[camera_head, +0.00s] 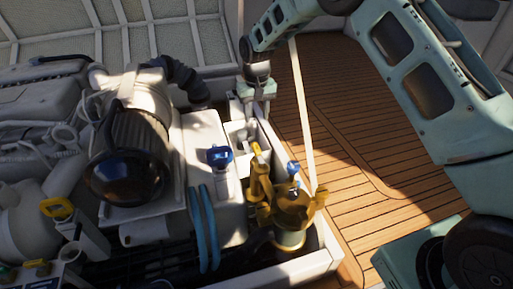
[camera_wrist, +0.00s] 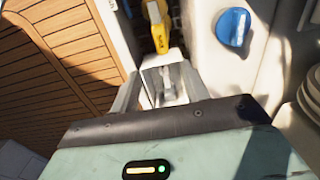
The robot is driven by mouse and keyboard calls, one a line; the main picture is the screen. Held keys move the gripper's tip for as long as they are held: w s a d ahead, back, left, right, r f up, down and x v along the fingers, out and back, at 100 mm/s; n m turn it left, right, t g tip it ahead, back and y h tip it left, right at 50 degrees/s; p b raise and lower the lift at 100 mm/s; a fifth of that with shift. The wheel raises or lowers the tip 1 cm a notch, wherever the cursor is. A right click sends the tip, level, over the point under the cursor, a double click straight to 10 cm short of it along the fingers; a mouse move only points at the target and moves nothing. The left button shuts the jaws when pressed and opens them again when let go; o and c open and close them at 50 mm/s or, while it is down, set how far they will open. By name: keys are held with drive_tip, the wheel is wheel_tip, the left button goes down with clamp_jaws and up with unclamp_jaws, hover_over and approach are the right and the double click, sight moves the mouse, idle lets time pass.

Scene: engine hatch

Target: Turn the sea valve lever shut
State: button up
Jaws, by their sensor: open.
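A yellow lever (camera_head: 257,152) stands on the brass valve fitting (camera_head: 292,212) at the front right corner of the engine bay. It also shows at the top of the wrist view (camera_wrist: 157,26), beyond my fingertips. Which handle is the sea valve lever is not marked; this yellow one sits on the brass valve. My gripper (camera_head: 241,134) points down behind the lever, apart from it. In the wrist view my gripper (camera_wrist: 160,80) has its two fingers spread, with a pale part visible between them and nothing held.
A blue handle (camera_head: 220,156) sits on the white box left of the lever. The engine (camera_head: 128,150) fills the left. Another yellow handle (camera_head: 58,208) is far left. The wooden deck (camera_head: 345,130) at right is open.

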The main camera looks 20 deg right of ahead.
sight(256, 146)
wheel_tip(256, 146, down, 13)
drive_tip(key=b, duration=0.6)
drive_tip(key=shift+f, duration=0.15)
clamp_jaws()
